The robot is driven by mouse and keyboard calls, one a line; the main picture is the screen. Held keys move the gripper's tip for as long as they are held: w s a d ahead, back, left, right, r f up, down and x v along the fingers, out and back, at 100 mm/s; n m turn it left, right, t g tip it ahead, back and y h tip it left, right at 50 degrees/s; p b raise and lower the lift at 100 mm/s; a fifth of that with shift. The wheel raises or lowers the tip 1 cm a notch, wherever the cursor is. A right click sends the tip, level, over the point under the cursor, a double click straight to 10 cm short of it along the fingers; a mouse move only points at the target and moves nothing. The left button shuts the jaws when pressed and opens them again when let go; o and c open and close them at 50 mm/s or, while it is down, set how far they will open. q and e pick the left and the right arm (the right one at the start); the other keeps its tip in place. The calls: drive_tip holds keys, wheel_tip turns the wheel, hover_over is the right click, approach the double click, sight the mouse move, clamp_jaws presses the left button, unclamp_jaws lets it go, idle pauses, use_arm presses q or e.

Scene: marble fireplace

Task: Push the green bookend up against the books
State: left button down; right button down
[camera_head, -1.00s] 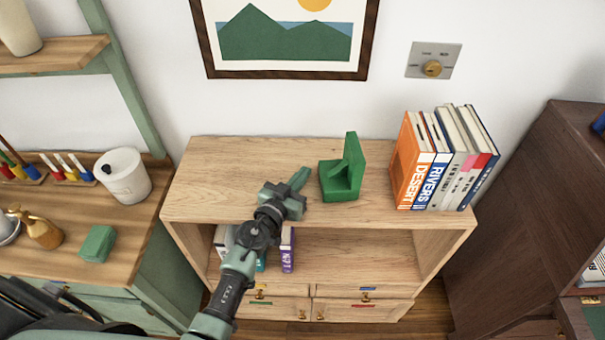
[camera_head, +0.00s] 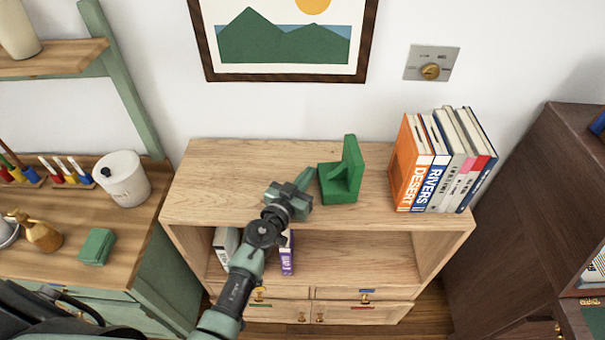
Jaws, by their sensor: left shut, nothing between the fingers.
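The green bookend (camera_head: 339,182) stands on the wooden top of the low bookcase (camera_head: 235,170), its upright plate on the right side. A row of several books (camera_head: 428,170) stands on the right end of the same top, with an orange one nearest the bookend. A bare gap separates the bookend from the books. My left gripper (camera_head: 303,181) is shut and empty, just left of the bookend, with its fingertips pointing at it. I cannot tell whether they touch. My right gripper is not in view.
A purple book (camera_head: 287,255) stands on the shelf below. A green desk on the left holds a white pot (camera_head: 122,178) and a green box (camera_head: 97,246). A dark cabinet (camera_head: 540,210) stands at the right. A framed picture (camera_head: 285,40) hangs above.

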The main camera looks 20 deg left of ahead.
sight(320, 182)
use_arm(q)
drive_tip(key=shift+w+d+p, duration=0.1)
drive_tip(key=shift+w+d, duration=0.1)
drive_tip(key=shift+d, duration=0.5)
drive_tip(key=shift+w+d+p, duration=0.1)
drive_tip(key=shift+w+d, duration=0.1)
drive_tip(key=shift+d, duration=0.5)
drive_tip(key=shift+w+d+p, duration=0.1)
drive_tip(key=shift+w+d, duration=0.1)
drive_tip(key=shift+d, duration=0.5)
drive_tip(key=shift+w+d, duration=0.25)
drive_tip(key=shift+d, duration=0.45)
drive_tip(key=shift+s+a+p, duration=0.2)
drive_tip(key=shift+s+a, duration=0.05)
drive_tip(key=shift+a, duration=0.65)
drive_tip(key=shift+s+a+p, duration=0.2)
drive_tip(key=shift+s+a, duration=0.05)
drive_tip(key=shift+a, duration=0.6)
drive_tip(key=shift+s, duration=0.1)
